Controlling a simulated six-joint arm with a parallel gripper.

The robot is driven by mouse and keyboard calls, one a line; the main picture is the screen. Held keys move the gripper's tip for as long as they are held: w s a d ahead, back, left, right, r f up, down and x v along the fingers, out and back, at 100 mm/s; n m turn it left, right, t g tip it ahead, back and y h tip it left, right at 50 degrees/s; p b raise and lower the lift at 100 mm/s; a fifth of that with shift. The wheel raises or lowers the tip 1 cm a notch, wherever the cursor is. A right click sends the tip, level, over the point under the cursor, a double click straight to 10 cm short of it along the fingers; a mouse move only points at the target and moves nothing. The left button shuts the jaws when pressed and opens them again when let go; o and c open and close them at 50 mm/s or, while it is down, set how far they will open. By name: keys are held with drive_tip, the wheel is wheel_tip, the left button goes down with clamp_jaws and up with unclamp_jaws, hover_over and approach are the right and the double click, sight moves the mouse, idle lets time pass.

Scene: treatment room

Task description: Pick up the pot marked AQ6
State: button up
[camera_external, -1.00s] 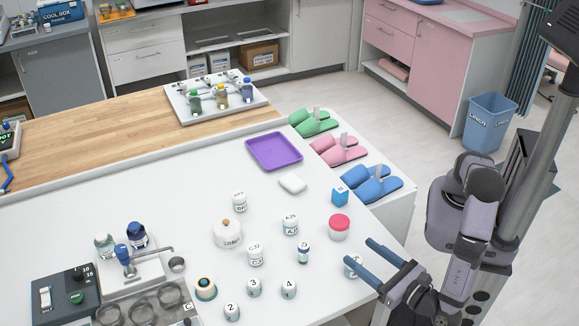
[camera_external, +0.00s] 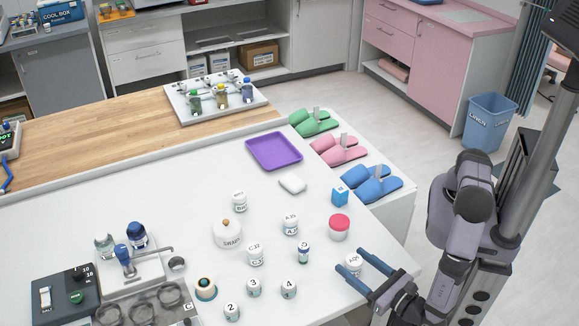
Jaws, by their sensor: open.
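A small white pot (camera_external: 353,262) stands near the right front edge of the white counter. Its dark label is small and seems to begin with A; I cannot read all of it. My gripper (camera_external: 349,259) is open, with its two blue-grey fingers pointing to the upper left. In the picture, the pot shows between the fingers near their tips. I cannot tell the height of the fingers or whether they touch it. Other white marked pots stand to the left, among them one reading A25 (camera_external: 290,224) and one reading C32 (camera_external: 255,254).
Small pots 2 (camera_external: 231,312), 3 (camera_external: 253,288) and 4 (camera_external: 289,289) stand front left. A purple tray (camera_external: 274,152) lies further back. Slippers (camera_external: 371,184) line the right side.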

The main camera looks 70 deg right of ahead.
sight(348, 257)
drive_tip(key=p+x, duration=0.2)
drive_tip(key=x, duration=0.2)
drive_tip(key=shift+d, duration=0.25)
drive_tip(key=shift+w+d, duration=0.2)
drive_tip(key=shift+w, duration=0.1)
drive_tip(key=c, duration=1.1)
